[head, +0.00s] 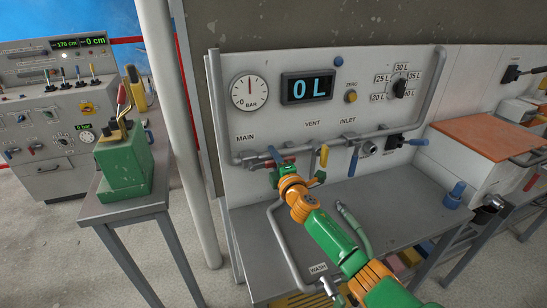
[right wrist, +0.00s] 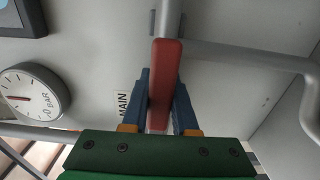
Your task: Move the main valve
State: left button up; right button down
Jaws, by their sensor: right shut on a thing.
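The main valve's red handle (head: 288,162) is on the pipe along the white panel (head: 300,120), below and right of the MAIN label (head: 245,138). My right gripper (head: 274,160) is at this handle, reaching in from the lower right, and covers part of it. In the right wrist view the red handle (right wrist: 166,72) stands between the two blue fingers of my gripper (right wrist: 162,100), which are shut on it. My left gripper is in neither view.
The yellow VENT handle (head: 323,155) is close to the right of my gripper, and the blue INLET handle (head: 354,160) is farther right. A round gauge (head: 249,92) and a display reading 0 L (head: 307,87) are above. A grey bench (head: 400,215) lies below.

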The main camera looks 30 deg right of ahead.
jog(key=c, duration=0.7)
grip_release()
jog(key=shift+r, duration=0.25)
jog(key=shift+d+f, duration=0.1)
jog(key=shift+f, duration=0.05)
jog(key=shift+w, duration=0.1)
jog(key=v, duration=0.7)
